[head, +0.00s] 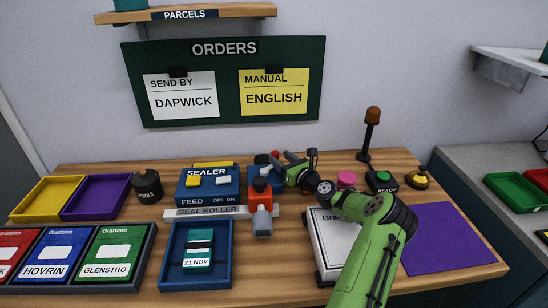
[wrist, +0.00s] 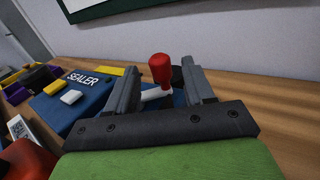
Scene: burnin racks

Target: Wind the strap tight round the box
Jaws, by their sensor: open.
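My gripper (head: 288,168) is open over the back middle of the table. In the wrist view its two grey fingers (wrist: 162,84) stand on either side of a red knob (wrist: 159,68) on a white lever (wrist: 155,94). Whether they touch it I cannot tell. A teal packet (head: 198,246) dated 21 NOV lies in a blue tray (head: 168,270). I cannot make out which part is the strap.
A blue sealer (head: 207,201) and an orange device with a grey roller (head: 262,222) stand left of my gripper. A purple mat (head: 440,240) lies bare at right.

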